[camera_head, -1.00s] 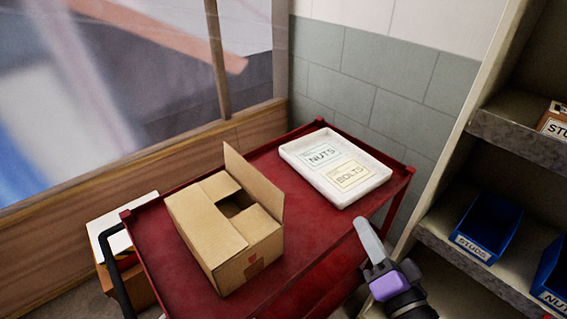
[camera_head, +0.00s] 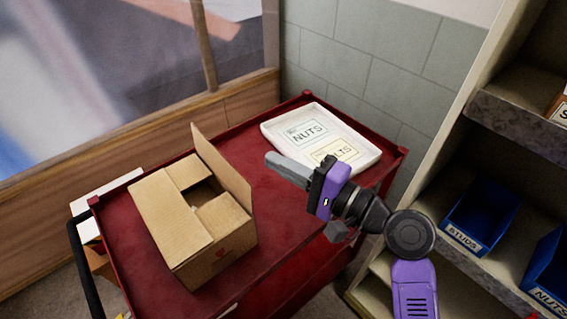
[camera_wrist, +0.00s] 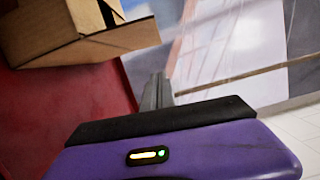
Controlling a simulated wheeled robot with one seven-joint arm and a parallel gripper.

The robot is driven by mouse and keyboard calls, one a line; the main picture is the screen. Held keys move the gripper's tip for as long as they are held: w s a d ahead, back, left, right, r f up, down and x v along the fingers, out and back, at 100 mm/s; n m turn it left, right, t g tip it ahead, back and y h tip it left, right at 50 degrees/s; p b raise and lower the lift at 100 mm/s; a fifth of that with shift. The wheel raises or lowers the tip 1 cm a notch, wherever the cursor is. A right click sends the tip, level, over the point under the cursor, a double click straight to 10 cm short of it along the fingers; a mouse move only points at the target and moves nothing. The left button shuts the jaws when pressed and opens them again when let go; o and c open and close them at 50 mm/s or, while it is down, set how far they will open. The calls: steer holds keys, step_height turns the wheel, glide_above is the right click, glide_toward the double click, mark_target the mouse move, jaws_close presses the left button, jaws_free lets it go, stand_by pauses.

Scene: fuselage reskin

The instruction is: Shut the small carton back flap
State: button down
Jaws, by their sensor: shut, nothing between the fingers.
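The small cardboard carton (camera_head: 190,225) sits on the red cart. One long flap (camera_head: 222,170) stands upright along its right side. The other flaps lie folded inward, with a dark gap between them. In the wrist view the carton (camera_wrist: 60,30) shows at the upper left. My gripper (camera_head: 268,160) is shut and empty. It is to the right of the upright flap, apart from it, in front of the white tray and pointing left. In the wrist view my gripper's fingers (camera_wrist: 156,90) are together.
The white tray (camera_head: 272,135) with NUTS and BOLTS labels lies on the cart (camera_head: 120,270), behind my gripper. A shelf with blue bins (camera_head: 482,215) stands at the right. Bare cart top lies between carton and tray.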

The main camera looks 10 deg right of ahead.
mark_target(219, 166)
steer(key=w+a+p, duration=0.1)
steer(key=w+a, duration=0.1)
steer(key=a, duration=0.6)
steer(key=shift+r+p, duration=0.2)
steer(key=shift+p, duration=0.15)
